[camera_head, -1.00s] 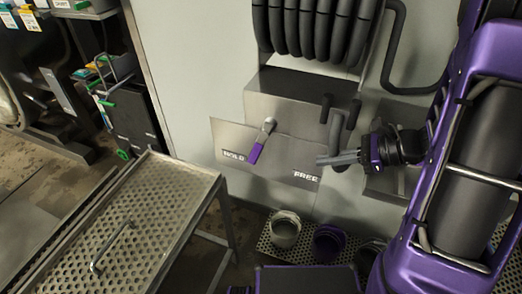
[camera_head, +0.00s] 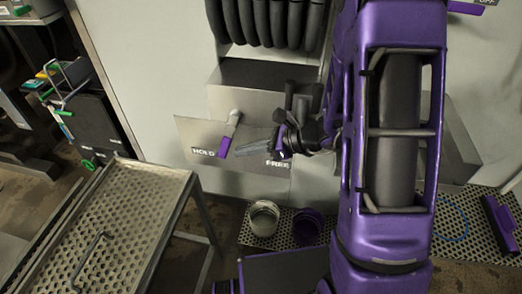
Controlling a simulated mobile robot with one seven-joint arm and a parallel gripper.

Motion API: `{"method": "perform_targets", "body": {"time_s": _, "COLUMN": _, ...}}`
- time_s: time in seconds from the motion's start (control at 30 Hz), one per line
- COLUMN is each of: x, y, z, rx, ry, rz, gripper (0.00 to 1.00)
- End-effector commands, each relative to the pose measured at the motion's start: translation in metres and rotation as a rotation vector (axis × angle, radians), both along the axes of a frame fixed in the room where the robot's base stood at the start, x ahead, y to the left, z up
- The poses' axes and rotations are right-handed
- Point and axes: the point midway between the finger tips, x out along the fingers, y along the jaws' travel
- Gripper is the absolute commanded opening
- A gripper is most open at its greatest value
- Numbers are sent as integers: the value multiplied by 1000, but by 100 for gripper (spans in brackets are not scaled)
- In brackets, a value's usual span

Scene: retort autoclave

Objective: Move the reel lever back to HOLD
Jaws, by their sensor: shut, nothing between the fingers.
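The reel lever (camera_head: 224,147) has a purple handle on a grey stem. It hangs down and slightly left from its pivot on a grey panel (camera_head: 190,130). Its tip lies just right of the word HOLD (camera_head: 203,152); the word FREE (camera_head: 277,164) is farther right. My gripper (camera_head: 242,149) is shut and empty. Its grey fingers point left, with their tips just right of the purple handle. I cannot tell whether they touch it or how far in front of the panel they are.
A black hose reel (camera_head: 265,22) hangs above the panel. Dark upright posts (camera_head: 316,98) stand behind my wrist. A perforated metal table (camera_head: 125,220) is at the lower left. A grey cup (camera_head: 263,218) and a purple cup (camera_head: 307,226) stand on a perforated shelf below.

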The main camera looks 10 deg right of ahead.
Motion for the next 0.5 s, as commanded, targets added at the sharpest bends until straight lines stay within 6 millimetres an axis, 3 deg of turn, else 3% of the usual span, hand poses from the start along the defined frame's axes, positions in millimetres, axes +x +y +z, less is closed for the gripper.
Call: {"method": "perform_targets", "body": {"time_s": 0.5, "x": 3, "y": 8, "z": 2, "rx": 3, "ry": -2, "rz": 0, "gripper": 0}}
